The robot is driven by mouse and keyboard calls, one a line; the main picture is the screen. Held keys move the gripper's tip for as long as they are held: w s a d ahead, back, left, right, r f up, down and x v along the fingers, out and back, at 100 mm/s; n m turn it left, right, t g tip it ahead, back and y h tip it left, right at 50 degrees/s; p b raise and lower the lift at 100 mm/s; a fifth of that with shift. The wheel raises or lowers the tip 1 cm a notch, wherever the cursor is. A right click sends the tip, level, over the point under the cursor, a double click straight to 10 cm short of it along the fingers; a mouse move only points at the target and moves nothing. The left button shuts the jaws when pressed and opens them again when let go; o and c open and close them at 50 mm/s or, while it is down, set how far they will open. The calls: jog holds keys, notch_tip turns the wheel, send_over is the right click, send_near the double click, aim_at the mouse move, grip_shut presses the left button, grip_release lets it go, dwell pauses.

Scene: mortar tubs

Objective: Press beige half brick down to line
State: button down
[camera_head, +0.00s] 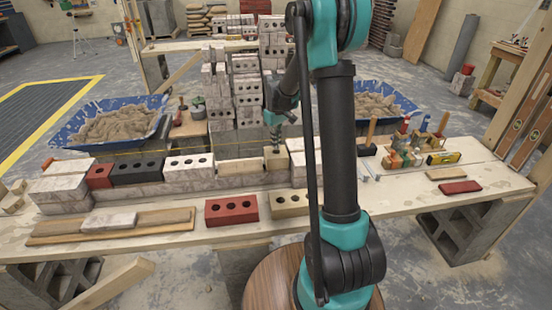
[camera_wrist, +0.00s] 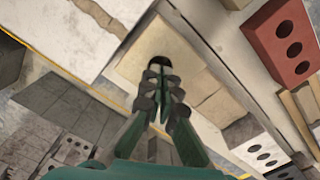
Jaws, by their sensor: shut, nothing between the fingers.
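The beige half brick (camera_head: 277,160) sits in the wall course, right of a longer pale brick (camera_head: 241,165). My gripper (camera_head: 276,144) points down just above the half brick. In the wrist view, my gripper (camera_wrist: 160,82) is shut with its fingertips together over the half brick's top (camera_wrist: 140,66), near a dark round hole. I cannot tell whether the tips touch it. A yellow string line (camera_head: 180,149) runs along the course. In the wrist view, my fingers hide part of the top.
Red (camera_head: 231,209) and beige (camera_head: 288,204) holed bricks lie on the bench's front. Left in the course stand black (camera_head: 137,172) and white (camera_head: 189,166) bricks. Blue mortar tubs stand behind at left (camera_head: 112,122) and right (camera_head: 378,105). Tools (camera_head: 410,145) occupy the right side.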

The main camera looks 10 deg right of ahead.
jog(key=shift+f, duration=1.3)
dwell(2.5)
jog(key=shift+r, duration=2.55)
jog(key=shift+s, duration=0.25)
jog(key=s+d+f+m+t, duration=0.1)
jog(key=s+d+m+t, duration=0.1)
jog(key=s, duration=1.3)
jog(key=s+d+f+m+t, duration=0.1)
jog(key=s+m, duration=0.3)
jog(key=s, duration=1.1)
jog(key=shift+d+t, duration=0.55)
jog(key=shift+t, duration=0.05)
jog(key=shift+f, duration=0.1)
